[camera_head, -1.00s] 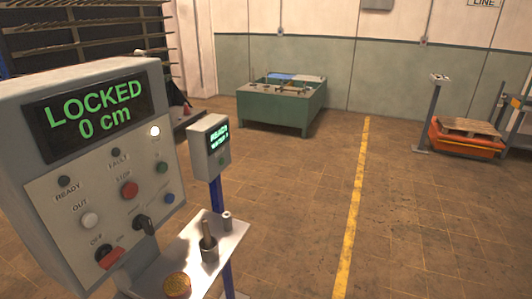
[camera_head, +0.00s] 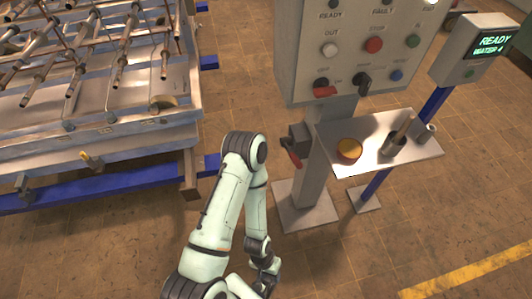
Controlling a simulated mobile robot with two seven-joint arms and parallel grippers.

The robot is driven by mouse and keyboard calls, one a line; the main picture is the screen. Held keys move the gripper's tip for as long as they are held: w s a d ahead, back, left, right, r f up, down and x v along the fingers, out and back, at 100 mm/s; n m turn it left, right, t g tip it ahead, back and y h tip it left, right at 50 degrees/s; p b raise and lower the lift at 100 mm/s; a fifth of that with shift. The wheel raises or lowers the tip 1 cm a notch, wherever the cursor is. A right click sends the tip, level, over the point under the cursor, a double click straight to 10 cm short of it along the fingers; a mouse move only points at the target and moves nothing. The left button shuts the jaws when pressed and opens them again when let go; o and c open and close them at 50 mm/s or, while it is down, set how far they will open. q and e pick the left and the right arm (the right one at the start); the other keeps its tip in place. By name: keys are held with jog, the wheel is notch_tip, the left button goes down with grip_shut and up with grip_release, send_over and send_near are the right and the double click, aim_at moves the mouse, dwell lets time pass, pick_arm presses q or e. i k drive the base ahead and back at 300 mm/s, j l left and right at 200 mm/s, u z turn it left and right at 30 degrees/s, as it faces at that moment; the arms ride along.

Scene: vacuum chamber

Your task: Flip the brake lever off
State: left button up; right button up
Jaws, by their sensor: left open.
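The grey control box (camera_head: 289,52) stands on a post, its upper part cut off by the top edge. A grey housing with a red handle (camera_head: 293,158) pointing down is on the post; I cannot read which is the brake. My left gripper (camera_head: 268,281) is low at the bottom edge, open and apart from all levers; its fingers are small and partly hidden. My right gripper is out of view.
A metal shelf (camera_head: 350,169) below the box carries an orange-topped round item (camera_head: 349,150) and a cup with a handle (camera_head: 396,141). A large rack on a blue frame (camera_head: 110,193) fills the left. A display post (camera_head: 470,52) stands right. Floor is clear at lower right.

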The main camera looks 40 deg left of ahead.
aim_at(285, 142)
jog(key=u, duration=1.2)
jog(key=l, duration=0.25)
